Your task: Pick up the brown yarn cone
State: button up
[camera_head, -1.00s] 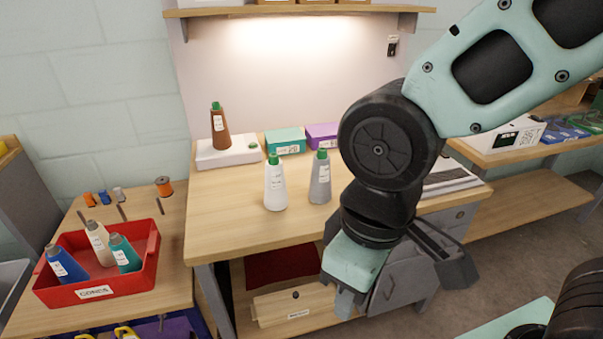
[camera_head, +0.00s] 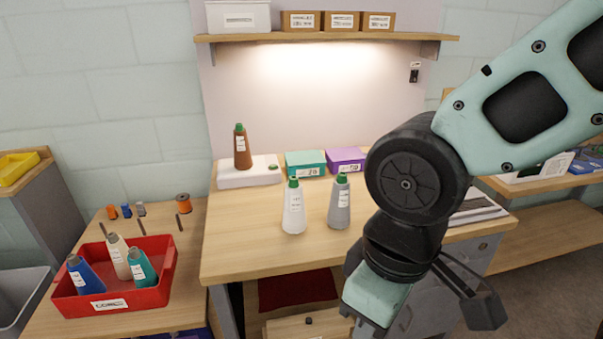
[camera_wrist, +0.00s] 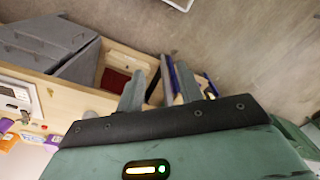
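The brown yarn cone (camera_head: 242,150) with a green tip and white label stands upright on a low white box (camera_head: 231,180) at the back left of the wooden table. My gripper (camera_head: 365,318) hangs in front of the table's edge, low and to the right of the cone, well apart from it. In the wrist view my gripper's two fingers (camera_wrist: 160,86) are spread with nothing between them. I cannot make out the brown cone in the wrist view.
A white cone (camera_head: 293,210) and a grey cone (camera_head: 339,204) stand mid-table. Teal (camera_head: 305,170) and purple (camera_head: 345,166) boxes sit behind. A red bin (camera_head: 160,294) holding cones is on the left bench. A shelf (camera_head: 330,38) overhangs the back.

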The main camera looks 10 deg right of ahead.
aim_at(242, 156)
jog(key=i+j, duration=0.1)
jog(key=i, duration=0.45)
jog(key=i+j, duration=0.15)
jog(key=i, duration=0.4)
